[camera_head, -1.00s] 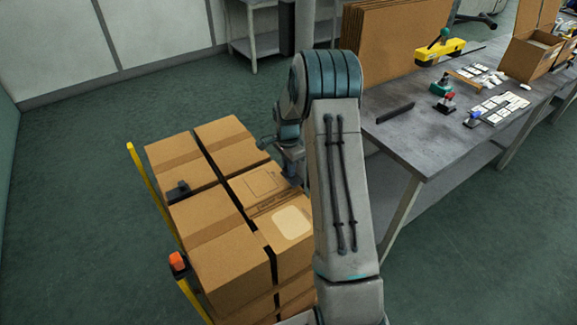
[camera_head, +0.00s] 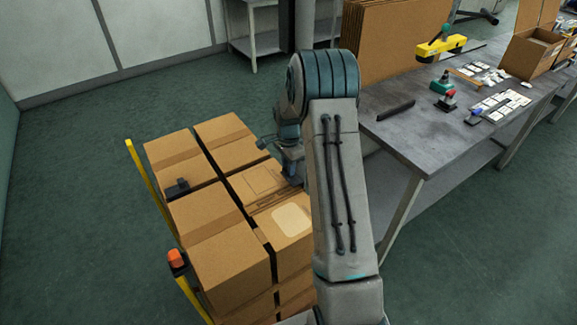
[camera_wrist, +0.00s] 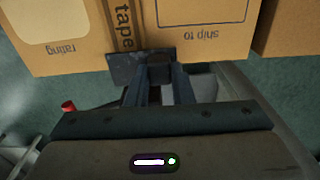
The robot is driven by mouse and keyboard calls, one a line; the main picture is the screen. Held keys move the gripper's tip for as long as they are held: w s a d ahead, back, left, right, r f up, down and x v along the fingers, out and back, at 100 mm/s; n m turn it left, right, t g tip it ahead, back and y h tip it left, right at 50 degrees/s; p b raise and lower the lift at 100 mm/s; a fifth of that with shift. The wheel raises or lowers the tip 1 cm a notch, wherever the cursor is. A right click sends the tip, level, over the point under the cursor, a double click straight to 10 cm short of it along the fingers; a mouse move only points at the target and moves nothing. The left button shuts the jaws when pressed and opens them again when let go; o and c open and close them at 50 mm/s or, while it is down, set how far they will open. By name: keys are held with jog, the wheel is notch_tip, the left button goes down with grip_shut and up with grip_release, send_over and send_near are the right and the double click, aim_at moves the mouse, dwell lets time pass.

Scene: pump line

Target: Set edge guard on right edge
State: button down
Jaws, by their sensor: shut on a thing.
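My gripper (camera_wrist: 158,76) is shut on a dark edge guard (camera_wrist: 124,68), seen in the wrist view. The guard lies at the edge of a cardboard box (camera_wrist: 205,45), by the printed tape band (camera_wrist: 122,20). I cannot tell whether it touches the box. In the head view the gripper is at the right edge of the box stack (camera_head: 235,240), and my arm hides much of it and the guard. Another small dark piece (camera_head: 177,188), like a guard, sits at the stack's left edge.
A grey table (camera_head: 420,140) stands to the right, with a dark strip (camera_head: 395,110), a yellow tool (camera_head: 440,48) and an open carton (camera_head: 533,54) on it. Yellow posts (camera_head: 150,185) and an orange-topped part (camera_head: 176,259) line the stack's left side. Floor to the left is clear.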

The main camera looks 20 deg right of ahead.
jog(key=shift+s+f, duration=0.2)
jog(key=shift+f, duration=0.25)
jog(key=c, duration=1.2)
grip_release()
jog(key=shift+f, duration=0.1)
jog(key=shift+o, duration=0.2)
jog(key=shift+w, duration=0.15)
jog(key=shift+r+p, duration=1.7)
jog(key=shift+r, duration=2.05)
grip_shut()
